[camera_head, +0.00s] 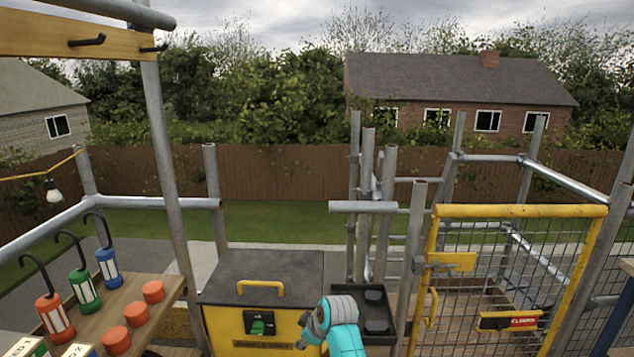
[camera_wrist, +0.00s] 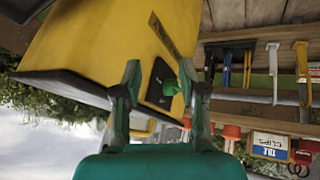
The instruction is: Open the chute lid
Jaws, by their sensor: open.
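The chute is a yellow box (camera_head: 220,322) with a dark grey lid (camera_head: 262,272) lying flat and shut on top. A yellow handle (camera_head: 260,287) stands on the lid. A black plate with a green knob (camera_head: 258,327) is on the box front. In the wrist view, which looks upside down, my gripper (camera_wrist: 165,80) is open, with one finger on each side of the green knob (camera_wrist: 171,86). I cannot tell whether the fingers touch it. The lid edge (camera_wrist: 60,88) shows at left. In the head view only my teal arm shows; the gripper cannot be made out.
A black tray (camera_head: 375,340) with dark items stands right of the chute. A wooden shelf (camera_head: 140,297) with lanterns (camera_head: 107,266) and orange round pieces (camera_head: 115,338) is at left. A yellow-framed mesh gate (camera_head: 515,211) and scaffold poles (camera_head: 415,240) stand at right.

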